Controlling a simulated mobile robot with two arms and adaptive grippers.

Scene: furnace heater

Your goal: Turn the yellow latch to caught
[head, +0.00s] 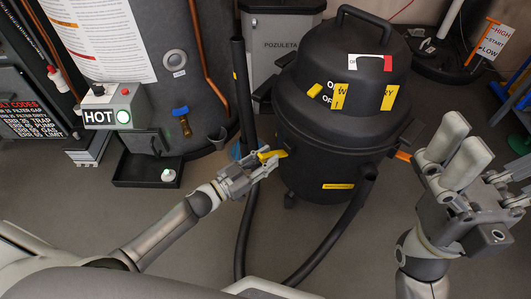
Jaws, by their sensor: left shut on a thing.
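A black canister vacuum (325,130) with a domed lid and a top handle stands in the middle of the head view. A yellow latch (273,154) sticks out from the left side of its body, just below the lid rim. My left gripper (262,161) is at that latch and shut on it; the fingers hide part of it. Whether the latch is caught cannot be told. An orange latch (402,155) shows on the vacuum's right side. My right gripper (452,150) is raised at the right, open and empty, away from the vacuum.
A grey tank (185,90) with a blue-handled valve (181,111) stands at the left, beside a box marked HOT (112,108) and a black tray (135,174). Black hoses (335,235) run from the vacuum across the floor. A grey bin (282,40) stands behind.

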